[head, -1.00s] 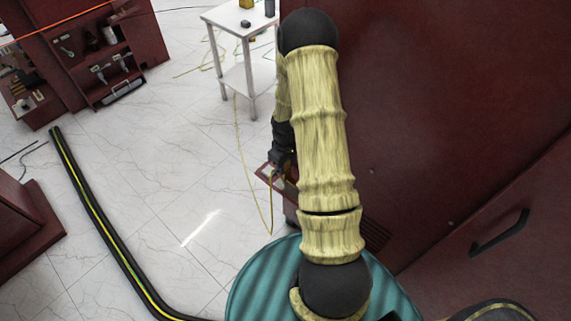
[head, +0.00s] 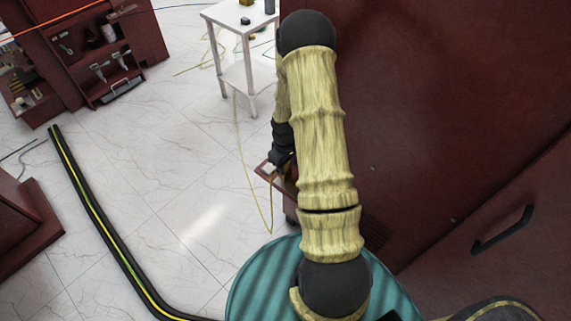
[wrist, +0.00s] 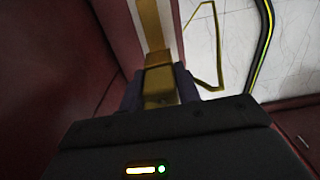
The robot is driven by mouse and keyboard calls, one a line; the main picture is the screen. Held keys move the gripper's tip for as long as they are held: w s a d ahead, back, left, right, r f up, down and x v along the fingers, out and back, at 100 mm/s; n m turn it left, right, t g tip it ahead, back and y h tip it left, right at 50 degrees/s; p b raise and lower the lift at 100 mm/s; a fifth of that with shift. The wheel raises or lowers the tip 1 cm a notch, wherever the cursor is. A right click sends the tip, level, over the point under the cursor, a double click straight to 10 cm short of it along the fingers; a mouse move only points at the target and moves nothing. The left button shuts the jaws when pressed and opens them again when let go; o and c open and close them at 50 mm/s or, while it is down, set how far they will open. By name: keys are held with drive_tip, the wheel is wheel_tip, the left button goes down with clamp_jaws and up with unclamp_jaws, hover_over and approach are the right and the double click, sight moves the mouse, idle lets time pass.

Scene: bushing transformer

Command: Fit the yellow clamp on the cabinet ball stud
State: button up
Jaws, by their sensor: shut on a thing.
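My gripper (wrist: 160,88) is shut on the yellow clamp (wrist: 158,84) in the wrist view, with one dark finger on each side of it. A yellow strap or cable runs up from the clamp there. In the head view my gripper (head: 280,160) is small and dark, beside the dark red cabinet (head: 430,120) near a low reddish ledge. My arm hides much of that spot, and the clamp cannot be made out clearly there. I cannot make out the ball stud in either view.
A yellow cable (head: 240,150) hangs to the floor left of my arm. A white side table (head: 238,75) stands behind. A black cable with a yellow stripe (head: 95,215) lies on the left floor. A red shelf unit (head: 105,60) is at the back left.

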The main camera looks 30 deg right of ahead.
drive_tip(key=shift+f+b, duration=0.95)
drive_tip(key=shift+f, duration=0.65)
idle(1.8)
drive_tip(key=o, duration=1.1)
drive_tip(key=shift+c, duration=0.2)
wheel_tip(320, 180, up, 17)
drive_tip(key=shift+r+p, duration=0.2)
drive_tip(key=shift+p, duration=0.45)
drive_tip(key=s+a+r+m+t+p, duration=0.1)
drive_tip(key=s+a+r+p, duration=0.4)
drive_tip(key=r, duration=0.5)
drive_tip(key=s+a+r+m+t+p, duration=0.1)
drive_tip(key=s+a+r+m+p, duration=0.2)
drive_tip(key=s+a+r+p, duration=0.2)
drive_tip(key=s+a+r, duration=0.2)
drive_tip(key=a+r, duration=0.1)
drive_tip(key=r, duration=0.1)
drive_tip(key=shift+s+a+r+t, duration=0.2)
drive_tip(key=shift+a+r+t, duration=0.1)
drive_tip(key=shift+r, duration=0.05)
